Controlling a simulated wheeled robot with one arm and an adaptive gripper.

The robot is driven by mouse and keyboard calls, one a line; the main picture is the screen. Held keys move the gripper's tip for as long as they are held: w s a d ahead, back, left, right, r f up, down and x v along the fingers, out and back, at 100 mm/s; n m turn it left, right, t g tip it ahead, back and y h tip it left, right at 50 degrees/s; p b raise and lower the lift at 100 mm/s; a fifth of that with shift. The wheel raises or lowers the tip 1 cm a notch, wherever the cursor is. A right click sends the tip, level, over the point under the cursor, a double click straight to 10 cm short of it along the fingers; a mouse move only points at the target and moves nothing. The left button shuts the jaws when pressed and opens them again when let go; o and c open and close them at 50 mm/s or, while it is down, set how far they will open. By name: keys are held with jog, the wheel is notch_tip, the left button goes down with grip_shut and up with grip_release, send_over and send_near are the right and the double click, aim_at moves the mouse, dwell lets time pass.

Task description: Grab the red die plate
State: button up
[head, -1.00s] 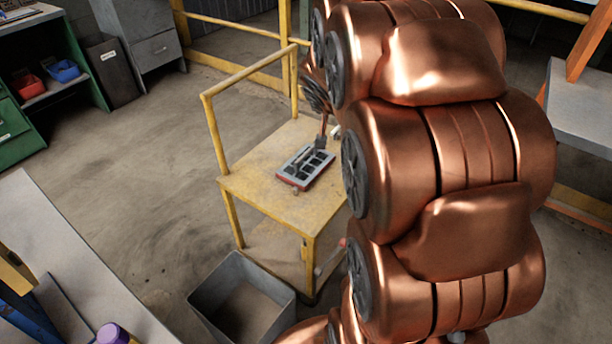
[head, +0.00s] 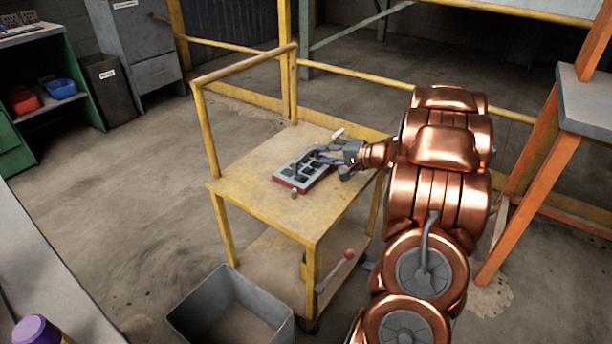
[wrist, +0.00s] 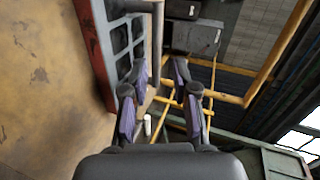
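The red die plate (head: 303,172) lies on the top of the yellow cart (head: 235,180). It has a red side and a grey top with several dark rectangular openings. My gripper (head: 328,156) comes from the right, low over the cart top, at the plate's right far side. In the wrist view the die plate (wrist: 92,45) stands at the upper left, seen with its red side and grey grid. My gripper (wrist: 160,75) is open there. A grey bar along the plate's edge shows between the two fingers; I cannot tell whether they touch it.
A small white object (head: 337,134) lies beyond the gripper on the cart, and a small brown piece (head: 294,194) near the plate's front. Yellow rails (head: 210,130) bound the cart's left side. A grey bin (head: 232,310) stands on the floor in front. An orange-legged table (head: 520,180) stands right.

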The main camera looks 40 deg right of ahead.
aim_at(308, 155)
jog(key=shift+a+f, duration=0.1)
jog(key=shift+f, duration=0.15)
jog(key=shift+b+x, duration=0.3)
jog(key=shift+x, duration=0.55)
jog(key=shift+d+b+x, duration=0.15)
jog(key=shift+b+x, duration=0.25)
jog(key=shift+x, duration=0.55)
jog(key=shift+d+b+x, duration=0.2)
jog(key=shift+b+x, duration=0.25)
jog(key=shift+x, duration=0.5)
jog(key=shift+d+b+x, duration=0.15)
jog(key=shift+b+x, duration=0.25)
jog(key=shift+x, duration=0.55)
jog(key=shift+w, duration=0.2)
jog(key=shift+c, duration=0.4)
grip_shut()
